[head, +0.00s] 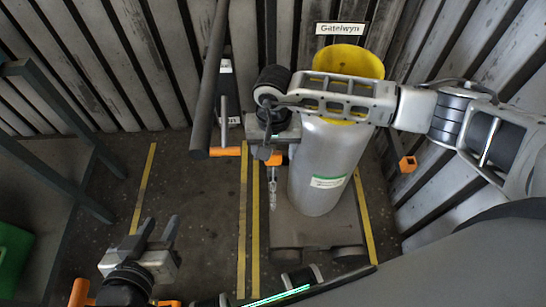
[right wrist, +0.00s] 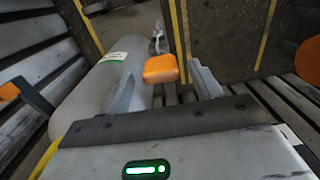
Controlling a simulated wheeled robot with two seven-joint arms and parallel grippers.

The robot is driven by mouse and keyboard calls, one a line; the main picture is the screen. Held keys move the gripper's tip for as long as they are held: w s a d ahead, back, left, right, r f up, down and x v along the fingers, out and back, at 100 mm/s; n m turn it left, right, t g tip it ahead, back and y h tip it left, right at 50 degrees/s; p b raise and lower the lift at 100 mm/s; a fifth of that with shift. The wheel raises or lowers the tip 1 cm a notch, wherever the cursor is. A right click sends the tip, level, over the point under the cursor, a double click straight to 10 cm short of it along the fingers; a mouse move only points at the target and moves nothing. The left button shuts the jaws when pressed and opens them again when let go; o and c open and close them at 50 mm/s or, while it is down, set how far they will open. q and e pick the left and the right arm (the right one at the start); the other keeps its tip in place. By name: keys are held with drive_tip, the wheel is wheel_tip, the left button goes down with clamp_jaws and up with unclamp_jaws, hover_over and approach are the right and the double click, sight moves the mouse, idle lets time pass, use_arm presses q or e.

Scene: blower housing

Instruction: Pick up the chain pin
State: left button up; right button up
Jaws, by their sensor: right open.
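An orange block (head: 275,158), which looks like the head of the chain pin, shows just below my right gripper in the head view. A thin metal piece (head: 273,195) hangs below it beside the grey cylinder. In the right wrist view the orange block (right wrist: 160,68) lies between the two fingertips, with gaps on both sides. My right gripper (right wrist: 162,76) is open and points towards it; contact is not visible. In the head view its fingers are partly hidden. My left gripper (head: 160,226) is open and empty at the lower left, well away from the pin.
The grey cylinder (head: 327,175) with a yellow collar (head: 352,60) stands close to my right gripper. A dark bar (head: 210,85) rises to its left, near an orange piece (head: 225,152). A green box (head: 12,248) sits far left. Floor between left gripper and cylinder is clear.

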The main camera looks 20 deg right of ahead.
sight(273, 161)
drive_tip(key=f, duration=0.4)
drive_tip(key=shift+s+a+f, duration=0.1)
drive_tip(key=shift+s+a, duration=0.05)
drive_tip(key=shift+s, duration=0.05)
drive_tip(key=c, duration=1.1)
